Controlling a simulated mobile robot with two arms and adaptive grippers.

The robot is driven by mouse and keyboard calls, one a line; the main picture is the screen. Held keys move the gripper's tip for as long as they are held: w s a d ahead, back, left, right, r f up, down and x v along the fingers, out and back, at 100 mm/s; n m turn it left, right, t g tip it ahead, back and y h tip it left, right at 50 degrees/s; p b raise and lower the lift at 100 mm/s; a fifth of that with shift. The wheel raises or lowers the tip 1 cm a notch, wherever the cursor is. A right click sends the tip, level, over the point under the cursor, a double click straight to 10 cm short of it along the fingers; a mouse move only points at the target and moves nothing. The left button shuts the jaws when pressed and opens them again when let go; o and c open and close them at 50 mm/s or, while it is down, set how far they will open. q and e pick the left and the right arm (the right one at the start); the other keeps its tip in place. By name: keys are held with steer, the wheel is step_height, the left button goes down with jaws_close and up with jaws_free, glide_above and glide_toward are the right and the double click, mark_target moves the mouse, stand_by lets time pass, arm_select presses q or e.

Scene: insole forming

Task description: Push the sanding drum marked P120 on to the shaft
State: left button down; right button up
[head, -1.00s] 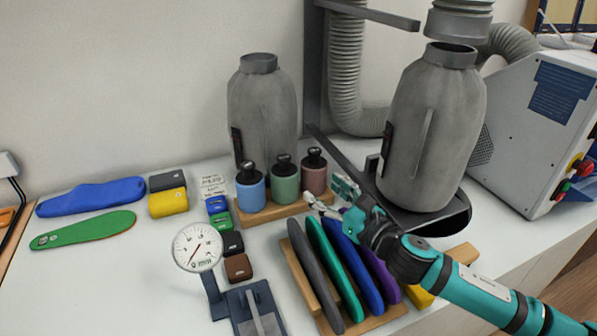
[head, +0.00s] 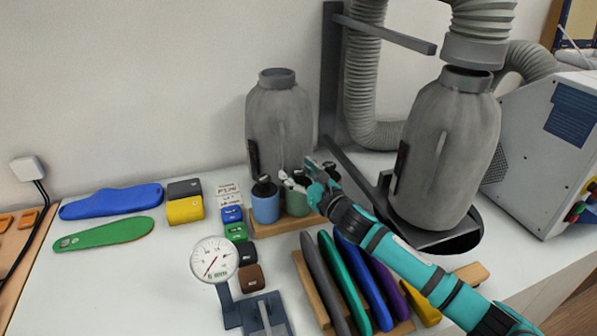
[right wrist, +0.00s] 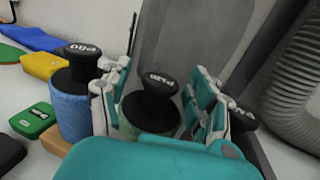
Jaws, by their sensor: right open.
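A green sanding drum (right wrist: 150,112) with a black knob stands in the wooden rack (head: 265,228); the knob marking looks like P120. A blue drum (head: 265,205) stands to its left; its knob marking is hard to read. My right gripper (head: 306,178) is open, its fingers on either side of the green drum's knob in the right wrist view (right wrist: 160,90); I cannot tell whether they touch it. Another black knob (right wrist: 243,116) shows partly behind the right finger; its drum is hidden. I cannot make out the shaft. My left gripper is not in view.
Grey bags (head: 279,125) (head: 445,150) stand behind and to the right, close to my right arm. Coloured insoles (head: 345,275) stand in a rack in front. A dial gauge (head: 214,260) stands at front left. Free table lies at the left front.

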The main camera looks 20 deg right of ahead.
jaws_close()
steer(key=shift+w, duration=0.1)
stand_by(0.4)
steer(key=shift+f, duration=0.1)
stand_by(0.4)
